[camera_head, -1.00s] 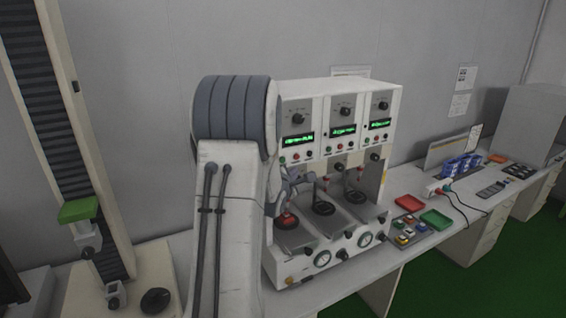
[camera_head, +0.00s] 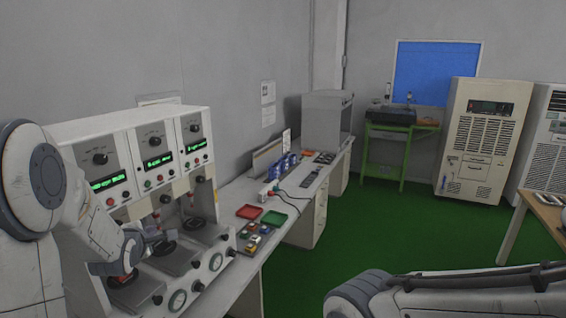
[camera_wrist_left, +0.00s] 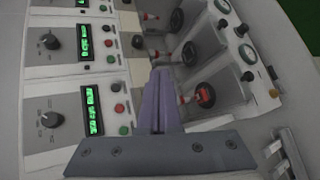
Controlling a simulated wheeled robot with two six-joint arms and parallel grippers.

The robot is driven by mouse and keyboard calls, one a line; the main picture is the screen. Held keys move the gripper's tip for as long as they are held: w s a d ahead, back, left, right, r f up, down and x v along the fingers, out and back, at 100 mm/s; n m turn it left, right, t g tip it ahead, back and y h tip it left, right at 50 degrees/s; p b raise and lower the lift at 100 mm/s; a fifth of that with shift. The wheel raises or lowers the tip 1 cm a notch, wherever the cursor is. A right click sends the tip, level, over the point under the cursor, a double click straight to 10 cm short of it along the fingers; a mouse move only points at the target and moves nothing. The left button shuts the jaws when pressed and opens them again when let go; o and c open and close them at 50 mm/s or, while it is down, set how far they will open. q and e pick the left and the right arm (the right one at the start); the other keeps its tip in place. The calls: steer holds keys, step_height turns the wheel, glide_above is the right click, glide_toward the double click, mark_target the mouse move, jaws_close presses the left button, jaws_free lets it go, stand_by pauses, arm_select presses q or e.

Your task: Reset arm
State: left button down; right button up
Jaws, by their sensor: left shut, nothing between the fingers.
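My left arm (camera_head: 38,180) comes in from the left and reaches in front of the three-bay test machine (camera_head: 120,128). My left gripper (camera_head: 138,246) is small and partly blurred there, over the front bays. In the left wrist view its fingers (camera_wrist_left: 158,102) are together with nothing between them, in front of the machine's panel (camera_wrist_left: 70,78). A red part (camera_head: 123,279) sits in the nearest bay; it also shows in the wrist view (camera_wrist_left: 205,95), right of the fingers. My right arm (camera_head: 440,293) crosses the lower right; its gripper is out of the picture.
Beside the machine, the bench holds a red tray (camera_head: 249,212), a green tray (camera_head: 274,218) and several small coloured parts. Blue bins (camera_head: 283,167) and a grey box (camera_head: 326,120) stand farther back. Open green floor (camera_head: 390,230) lies to the right.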

arm_select(q)
steer(key=s+d+f+m+g+h+b, duration=0.1)
steer(key=s+d+f+m+g+h, duration=0.15)
steer(key=s+d+m, duration=0.4)
steer(key=s+d+f+m+g+h+b, duration=0.1)
steer(key=d+f+m+b, duration=0.15)
steer(key=d, duration=0.65)
steer(key=s+d+f+m+g+h, duration=0.1)
steer(key=s+d+f+m+g, duration=0.15)
steer(key=d+m, duration=0.45)
steer(key=s+d+f+m+g+b, duration=0.1)
steer(key=s+d+m+g, duration=0.1)
steer(key=s+m, duration=0.3)
steer(key=s+d+f+m+g+b, duration=0.1)
steer(key=s+d+m, duration=0.3)
steer(key=s, duration=0.7)
steer(key=s+d+f+m+g+b, duration=0.2)
steer(key=s+m, duration=0.4)
steer(key=s, duration=0.3)
steer(key=shift+d+f+g, duration=0.55)
steer(key=shift+f+g, duration=0.05)
steer(key=shift+g, duration=0.1)
